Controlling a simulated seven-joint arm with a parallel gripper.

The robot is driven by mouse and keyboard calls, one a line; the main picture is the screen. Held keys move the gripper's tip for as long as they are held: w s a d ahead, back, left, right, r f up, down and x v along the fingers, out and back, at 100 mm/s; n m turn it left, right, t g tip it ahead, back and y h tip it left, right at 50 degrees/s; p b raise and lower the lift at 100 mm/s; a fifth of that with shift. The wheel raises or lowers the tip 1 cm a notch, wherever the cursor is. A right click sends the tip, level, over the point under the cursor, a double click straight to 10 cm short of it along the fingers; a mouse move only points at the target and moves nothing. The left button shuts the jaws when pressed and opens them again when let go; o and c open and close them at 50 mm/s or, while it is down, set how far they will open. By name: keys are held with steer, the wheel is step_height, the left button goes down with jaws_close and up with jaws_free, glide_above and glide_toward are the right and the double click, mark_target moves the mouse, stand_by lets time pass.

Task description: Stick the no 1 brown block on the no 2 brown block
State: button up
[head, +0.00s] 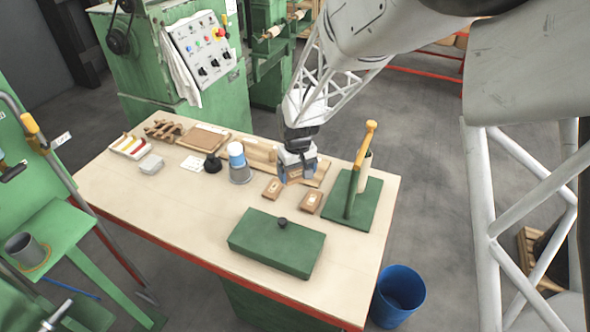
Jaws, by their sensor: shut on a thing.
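My gripper (296,172) hangs above the back right part of the workbench, pointing down. It is shut on a small brown block (295,174), mostly hidden by the fingers. Two more brown blocks with pale labels lie flat on the bench just in front of and below it: one on the left (272,188) and one on the right (310,202). They lie apart from each other. The numbers on the labels are too small to read, so I cannot tell which block is which. The held block appears apart from both.
A green box with a black knob (277,242) stands in front on the bench (160,205). A green stand with a yellow-topped post (372,208) is close on the right. The bench's left front is clear.

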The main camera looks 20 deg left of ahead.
mark_target(312, 200)
steer(key=m, duration=0.3)
steer(key=d+m, duration=0.1)
steer(key=m, duration=0.2)
steer(key=shift+d+f+m, duration=0.15)
steer(key=shift+f+m, duration=0.05)
steer(key=shift+m, duration=0.2)
steer(key=m, duration=0.3)
steer(key=shift+d+f, duration=0.1)
steer(key=shift+d, duration=0.2)
steer(key=m, duration=0.4)
steer(key=shift+d+f+m, duration=0.15)
steer(key=shift+d+m, duration=0.25)
steer(key=m, duration=0.4)
steer(key=d+m, duration=0.1)
steer(key=m, duration=0.1)
steer(key=shift+d+f+m, duration=0.1)
steer(key=shift+f+m, duration=0.15)
steer(key=shift+m, duration=0.05)
steer(key=m, duration=0.3)
steer(key=d+m, duration=0.1)
steer(key=m, duration=0.2)
steer(key=shift+d+f+m, duration=0.1)
steer(key=shift+f+m, duration=0.1)
steer(key=shift+m, duration=0.1)
steer(key=shift+f, duration=0.25)
steer(key=shift+f, duration=2.65)
